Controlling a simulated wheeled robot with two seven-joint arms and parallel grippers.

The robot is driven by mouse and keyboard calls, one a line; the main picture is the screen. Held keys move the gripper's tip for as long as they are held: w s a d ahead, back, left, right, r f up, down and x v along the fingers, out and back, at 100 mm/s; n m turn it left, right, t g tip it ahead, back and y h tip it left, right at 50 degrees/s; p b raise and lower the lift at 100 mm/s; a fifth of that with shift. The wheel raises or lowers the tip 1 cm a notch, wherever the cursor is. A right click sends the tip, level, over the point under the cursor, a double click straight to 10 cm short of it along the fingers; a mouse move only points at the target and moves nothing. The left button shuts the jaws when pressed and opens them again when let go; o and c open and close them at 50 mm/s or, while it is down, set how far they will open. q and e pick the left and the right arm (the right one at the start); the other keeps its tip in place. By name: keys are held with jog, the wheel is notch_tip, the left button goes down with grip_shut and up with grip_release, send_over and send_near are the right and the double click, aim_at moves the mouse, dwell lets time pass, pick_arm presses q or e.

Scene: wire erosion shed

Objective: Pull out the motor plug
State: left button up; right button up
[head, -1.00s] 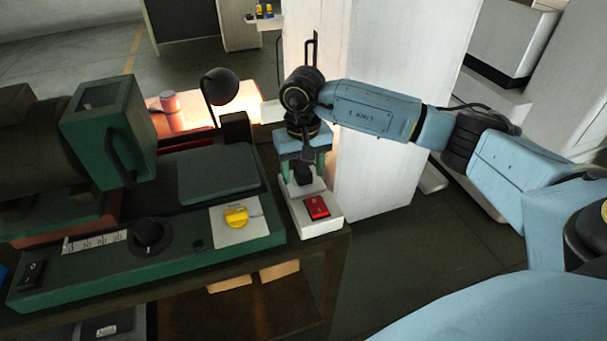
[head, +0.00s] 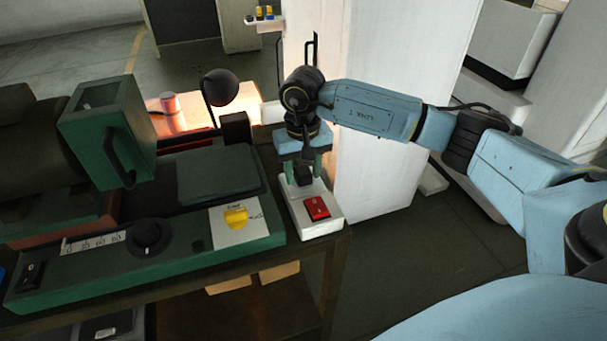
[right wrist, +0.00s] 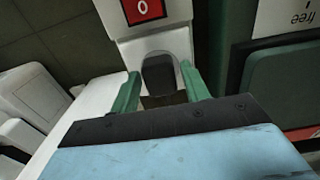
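The motor plug (head: 303,175) is a small black block at the back of a white switch box (head: 322,228) with a red switch. In the right wrist view the plug (right wrist: 158,72) stands between my two green fingers. My right gripper (head: 303,168) reaches down over it from above. In the right wrist view the fingers flank the plug, with a narrow pale gap on each side, so the gripper looks open around it. The plug's lower end is hidden, and I cannot see whether it is fully seated. My left gripper is not in view.
A white cabinet (head: 385,185) rises behind my right arm.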

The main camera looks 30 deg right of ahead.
aim_at(303, 170)
grip_shut()
jog(key=shift+r, duration=0.1)
jog(key=shift+r, duration=0.1)
jog(key=shift+r+p, duration=1.35)
jog(key=shift+r, duration=1.5)
